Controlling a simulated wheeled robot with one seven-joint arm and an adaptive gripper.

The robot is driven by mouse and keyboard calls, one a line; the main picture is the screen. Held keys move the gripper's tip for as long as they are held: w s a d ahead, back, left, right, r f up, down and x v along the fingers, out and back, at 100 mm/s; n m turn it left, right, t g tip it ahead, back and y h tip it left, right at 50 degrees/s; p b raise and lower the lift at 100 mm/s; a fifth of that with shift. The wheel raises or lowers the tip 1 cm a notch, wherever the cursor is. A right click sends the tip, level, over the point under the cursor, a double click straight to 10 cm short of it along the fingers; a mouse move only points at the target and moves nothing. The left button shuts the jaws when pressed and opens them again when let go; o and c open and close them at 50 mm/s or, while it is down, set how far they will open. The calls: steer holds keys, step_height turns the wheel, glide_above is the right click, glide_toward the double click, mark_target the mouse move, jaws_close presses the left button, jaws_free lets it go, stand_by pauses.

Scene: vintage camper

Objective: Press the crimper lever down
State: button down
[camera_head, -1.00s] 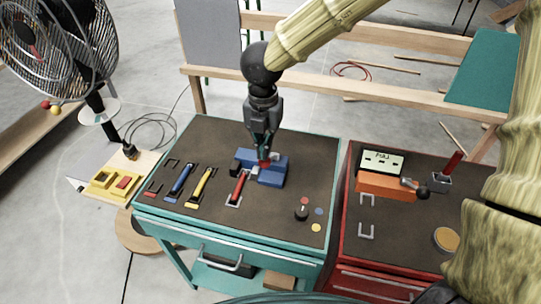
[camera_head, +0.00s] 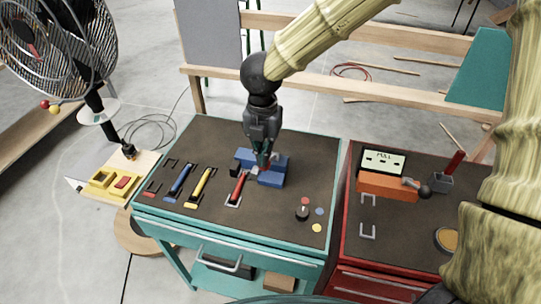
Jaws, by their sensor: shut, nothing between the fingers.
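A blue bench device (camera_head: 271,177) sits on the dark top of the teal cart, and I take it for the crimper. A small red part shows close against my fingers at the device; my gripper hides much of it. My gripper (camera_head: 263,162) points down over the blue device, shut and empty, with its tips at or very near it. I cannot tell whether they touch. The lever's exact position is hidden.
Blue (camera_head: 181,181), yellow (camera_head: 201,184) and red (camera_head: 238,187) handles lie left of the device. A knob (camera_head: 302,212) stands at front right. The red cart holds an orange device (camera_head: 387,187) with a dark ball. A fan (camera_head: 50,45) stands left.

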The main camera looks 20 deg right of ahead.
steer(key=shift+s+a+f, duration=0.15)
steer(key=shift+s+f, duration=0.1)
steer(key=shift+f, duration=0.4)
steer(key=shift+s+a+f+b, duration=0.15)
steer(key=shift+s+f+b, duration=0.05)
steer(key=shift+f+b, duration=0.2)
steer(key=shift+s+a+f+b, duration=0.1)
steer(key=shift+s+f+b, duration=0.1)
steer(key=shift+f+b, duration=0.15)
steer(key=shift+f, duration=0.2)
steer(key=shift+s+a+f+b, duration=0.15)
steer(key=shift+f+b, duration=0.1)
steer(key=shift+f, duration=0.15)
steer(key=shift+s+f+b, duration=0.1)
steer(key=shift+f+b, duration=0.1)
steer(key=shift+f, duration=0.35)
steer(key=shift+s+a+f+b, duration=0.15)
steer(key=shift+f+b, duration=0.35)
steer(key=shift+f, duration=0.4)
